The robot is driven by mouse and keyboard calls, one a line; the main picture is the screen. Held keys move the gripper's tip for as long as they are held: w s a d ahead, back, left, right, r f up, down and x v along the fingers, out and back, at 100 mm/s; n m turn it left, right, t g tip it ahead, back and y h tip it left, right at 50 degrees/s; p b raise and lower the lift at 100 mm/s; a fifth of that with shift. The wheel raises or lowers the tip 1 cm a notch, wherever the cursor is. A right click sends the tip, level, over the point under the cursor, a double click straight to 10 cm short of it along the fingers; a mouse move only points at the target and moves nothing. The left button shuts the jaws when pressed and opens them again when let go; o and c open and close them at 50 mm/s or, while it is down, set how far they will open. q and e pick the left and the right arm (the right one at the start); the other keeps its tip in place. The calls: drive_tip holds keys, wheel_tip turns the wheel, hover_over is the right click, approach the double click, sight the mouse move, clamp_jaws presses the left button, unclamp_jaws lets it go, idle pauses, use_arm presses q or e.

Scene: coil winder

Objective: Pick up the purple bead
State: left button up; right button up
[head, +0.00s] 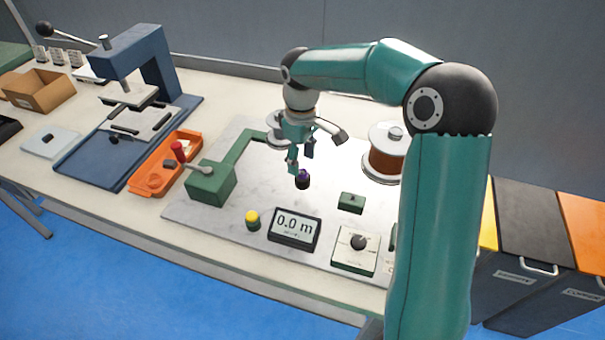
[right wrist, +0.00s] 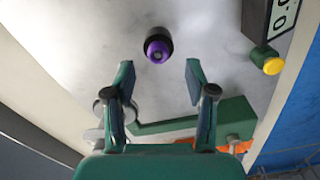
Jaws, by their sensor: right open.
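The purple bead (head: 302,175) is small and dark-rimmed, and stands on the pale plate (head: 222,224) of the coil winder. In the right wrist view the bead (right wrist: 157,49) shows as a purple top in a black round body or holder, ahead of the fingertips. My right gripper (head: 301,161) is open and empty, just above and behind the bead in the head view. In the right wrist view its two fingers (right wrist: 160,77) are spread apart, with the bead roughly midway between their lines and not touched. My left gripper is not in view.
A display (head: 294,228), a yellow button (head: 252,219) and a dial box (head: 355,249) line the front. A copper spool (head: 386,158) stands right. An orange tray (head: 147,182) lies left.

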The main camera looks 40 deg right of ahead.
sight(303, 172)
wheel_tip(303, 172, down, 4)
drive_tip(key=shift+s+d+r, duration=0.15)
drive_tip(key=c, duration=0.8)
drive_tip(key=shift+r, duration=0.1)
wheel_tip(303, 172, up, 20)
drive_tip(key=p, duration=0.2)
drive_tip(key=shift+p, duration=0.3)
